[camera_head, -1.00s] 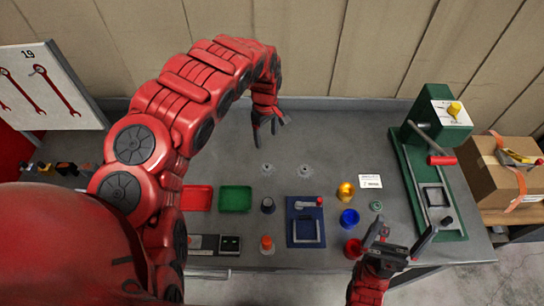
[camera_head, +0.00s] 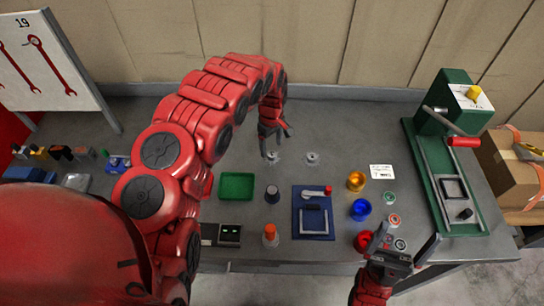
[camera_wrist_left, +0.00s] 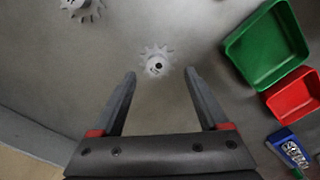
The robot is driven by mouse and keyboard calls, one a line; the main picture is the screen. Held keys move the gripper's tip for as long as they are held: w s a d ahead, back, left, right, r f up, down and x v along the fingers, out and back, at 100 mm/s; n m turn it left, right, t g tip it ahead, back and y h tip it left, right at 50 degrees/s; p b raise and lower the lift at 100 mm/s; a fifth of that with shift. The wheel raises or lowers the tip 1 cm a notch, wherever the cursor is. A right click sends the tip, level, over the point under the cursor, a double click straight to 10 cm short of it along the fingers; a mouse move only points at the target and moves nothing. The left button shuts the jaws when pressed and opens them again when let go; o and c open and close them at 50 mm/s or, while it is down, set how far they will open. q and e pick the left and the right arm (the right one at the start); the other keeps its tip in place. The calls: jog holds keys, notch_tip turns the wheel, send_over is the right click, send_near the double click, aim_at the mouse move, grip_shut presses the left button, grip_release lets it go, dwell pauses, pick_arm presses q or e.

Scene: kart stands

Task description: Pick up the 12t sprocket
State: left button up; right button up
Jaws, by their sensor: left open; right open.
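Two small grey toothed sprockets lie flat on the grey table, the left one (camera_head: 272,157) and the right one (camera_head: 312,158). In the left wrist view the left sprocket (camera_wrist_left: 157,62) lies just beyond and between my fingertips, and the other sprocket (camera_wrist_left: 80,8) is cut off at the upper left edge. I cannot read a tooth count for certain on either. My left gripper (camera_head: 276,143) is open and empty, right over the left sprocket; it also shows in the left wrist view (camera_wrist_left: 160,80). My right gripper (camera_head: 409,236) is open and empty at the table's front right.
A green tray (camera_head: 237,186) stands left of the sprockets, with a red tray (camera_wrist_left: 296,95) beside it. A green press (camera_head: 450,185) stands far right.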

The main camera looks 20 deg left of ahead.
aim_at(272, 154)
pick_arm(q)
jog(key=shift+w+f, duration=0.2)
jog(key=shift+f, duration=0.2)
jog(key=shift+d+f+p, duration=0.1)
jog(key=shift+f+p, duration=0.6)
jog(key=shift+f, duration=1.05)
grip_shut()
